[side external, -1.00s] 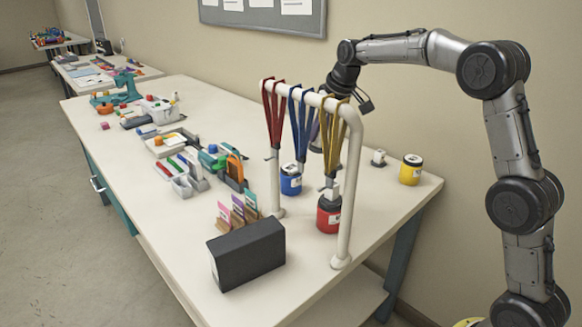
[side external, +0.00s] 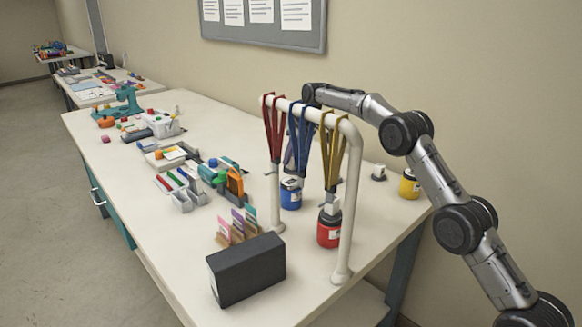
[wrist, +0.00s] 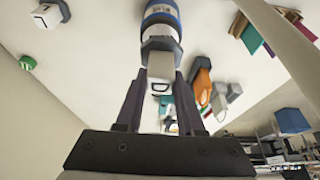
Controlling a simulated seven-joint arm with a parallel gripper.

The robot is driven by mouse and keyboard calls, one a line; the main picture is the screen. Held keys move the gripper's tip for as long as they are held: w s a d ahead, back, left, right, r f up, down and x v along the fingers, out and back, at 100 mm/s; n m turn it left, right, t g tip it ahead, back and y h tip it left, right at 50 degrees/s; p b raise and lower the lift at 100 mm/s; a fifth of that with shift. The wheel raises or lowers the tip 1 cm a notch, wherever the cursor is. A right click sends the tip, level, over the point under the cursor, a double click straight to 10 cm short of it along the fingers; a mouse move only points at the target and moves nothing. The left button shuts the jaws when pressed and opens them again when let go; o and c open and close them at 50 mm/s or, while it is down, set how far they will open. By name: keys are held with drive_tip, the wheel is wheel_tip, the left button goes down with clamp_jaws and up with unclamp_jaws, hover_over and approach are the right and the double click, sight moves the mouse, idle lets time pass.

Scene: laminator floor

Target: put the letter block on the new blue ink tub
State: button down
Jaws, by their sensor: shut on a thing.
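The blue ink tub (side external: 291,199) stands on the bench behind the blue lanyard; its dark lid and label show in the wrist view (wrist: 161,14). My gripper (wrist: 160,82) is shut on a white letter block (wrist: 161,67) with a dark mark. The block is right at the lid; I cannot tell whether it bears on it. In the side view, lanyards and rack mostly hide my gripper (side external: 300,160). A red tub (side external: 328,236) has another white block (side external: 332,208) on its lid. A yellow tub (side external: 410,187) stands at the right, and a white block on a dark base (side external: 378,171) stands behind.
A white rack (side external: 350,200) with red, blue and yellow lanyards stands in front of the blue tub. A black box (side external: 246,269) and a card holder (side external: 236,228) stand at the front. Stationery trays (side external: 178,183) fill the left.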

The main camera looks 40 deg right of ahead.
sight(291, 166)
drive_tip(key=shift+w+d+f, duration=0.1)
drive_tip(key=shift+w+f, duration=0.35)
drive_tip(key=shift+w, duration=0.05)
drive_tip(key=shift+f, duration=1.4)
drive_tip(key=shift+f, duration=0.15)
drive_tip(key=c, duration=0.5)
unclamp_jaws()
drive_tip(key=shift+s+f, duration=0.1)
drive_tip(key=shift+f, duration=0.05)
drive_tip(key=shift+v, duration=6.2)
